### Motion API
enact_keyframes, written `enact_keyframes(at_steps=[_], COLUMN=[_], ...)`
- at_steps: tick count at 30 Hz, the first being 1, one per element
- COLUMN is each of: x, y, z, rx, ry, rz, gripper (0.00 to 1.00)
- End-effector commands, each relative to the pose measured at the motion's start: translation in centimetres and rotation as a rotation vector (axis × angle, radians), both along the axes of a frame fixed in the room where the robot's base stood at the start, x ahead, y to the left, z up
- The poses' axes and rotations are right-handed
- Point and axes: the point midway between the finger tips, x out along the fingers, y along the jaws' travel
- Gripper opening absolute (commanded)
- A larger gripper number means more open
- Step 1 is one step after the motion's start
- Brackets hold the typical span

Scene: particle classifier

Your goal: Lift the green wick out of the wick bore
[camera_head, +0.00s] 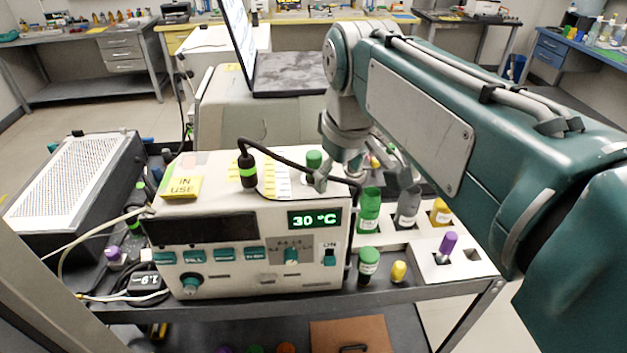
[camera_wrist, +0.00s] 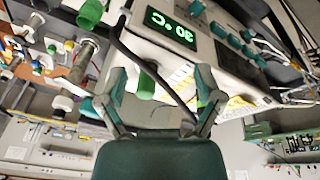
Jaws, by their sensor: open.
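The green wick (camera_head: 314,159) shows as a short green cylinder standing upright on top of the white instrument (camera_head: 215,215), beside my gripper in the head view. The wick bore itself is hidden, and I cannot tell how deep the wick sits. My gripper (camera_head: 358,176) is open over the instrument's right end. In the wrist view my gripper (camera_wrist: 161,78) has its fingers spread on both sides of the wick, with no contact visible.
A black cable (camera_head: 290,160) arcs from a black plug (camera_head: 247,170) across the instrument top, close to my fingers. Green-capped bottles (camera_head: 368,262) and a grey bottle (camera_head: 408,207) stand to the right. A purple-capped vial (camera_head: 448,243) stands in a white block.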

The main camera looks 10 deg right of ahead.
Motion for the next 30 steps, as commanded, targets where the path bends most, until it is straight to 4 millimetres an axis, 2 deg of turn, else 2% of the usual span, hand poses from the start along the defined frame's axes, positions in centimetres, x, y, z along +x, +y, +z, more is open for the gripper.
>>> enact_keyframes(at_steps=[1, 6, 12, 17, 24, 30], x=[1.7, 6.0, 9.5, 10.2, 10.2, 10.3], y=[0.3, 1.0, 1.8, 2.0, 1.9, 1.9], z=[0.7, 2.4, 3.3, 3.2, -0.5, -2.3], rx=[-0.010, -0.040, -0.053, -0.056, -0.055, -0.056], ry=[0.031, 0.128, 0.211, 0.232, 0.234, 0.231], rz=[0.047, 0.215, 0.364, 0.403, 0.402, 0.400], gripper=[0.85, 0.85, 0.85, 0.85, 0.85, 0.85])
